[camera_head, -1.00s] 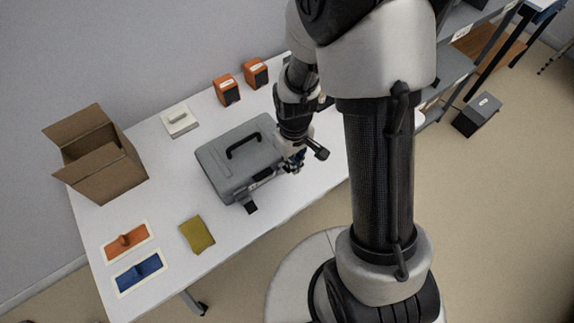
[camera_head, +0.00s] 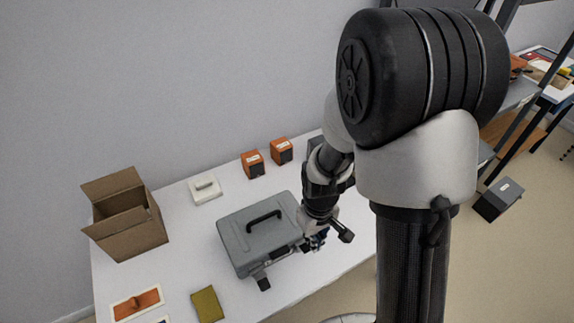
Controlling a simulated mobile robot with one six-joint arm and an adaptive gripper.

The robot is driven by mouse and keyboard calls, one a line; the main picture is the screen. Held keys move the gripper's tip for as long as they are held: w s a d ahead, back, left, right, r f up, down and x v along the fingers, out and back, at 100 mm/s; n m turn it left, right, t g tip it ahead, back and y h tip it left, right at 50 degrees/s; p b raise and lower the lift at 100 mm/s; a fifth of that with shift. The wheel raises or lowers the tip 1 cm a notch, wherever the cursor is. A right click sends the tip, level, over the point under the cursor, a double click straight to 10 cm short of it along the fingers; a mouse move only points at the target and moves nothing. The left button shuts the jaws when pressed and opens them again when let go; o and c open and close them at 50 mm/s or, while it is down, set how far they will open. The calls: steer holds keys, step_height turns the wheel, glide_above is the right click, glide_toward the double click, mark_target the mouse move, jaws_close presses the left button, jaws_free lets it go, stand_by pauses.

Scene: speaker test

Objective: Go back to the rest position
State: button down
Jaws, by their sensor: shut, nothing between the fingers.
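My gripper (camera_head: 316,243) is small in the head view, at the right end of the grey case, over the table's front half. Its fingers are dark and mostly hidden by the wrist; it looks empty. The grey case (camera_head: 240,238) lies closed on the white table (camera_head: 185,238), with a black handle on top and a dark latch at its front edge. I cannot tell whether the gripper touches the case. My arm's upper links cover the right part of the view.
An open cardboard box (camera_head: 140,236) stands at the table's left. Two orange speakers (camera_head: 253,164) and a white block (camera_head: 205,190) are at the back. An orange tray (camera_head: 138,303) and an olive cloth (camera_head: 207,304) lie in front. A dark box (camera_head: 498,200) is on the floor at right.

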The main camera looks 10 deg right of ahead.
steer(key=s+r+m+t, duration=0.2)
steer(key=s+r+t, duration=0.15)
steer(key=r, duration=1.35)
steer(key=s+r+m+t, duration=0.1)
steer(key=s+r, duration=0.8)
steer(key=shift+s+a+m, duration=0.25)
steer(key=shift+s+m, duration=0.05)
steer(key=shift+s, duration=0.05)
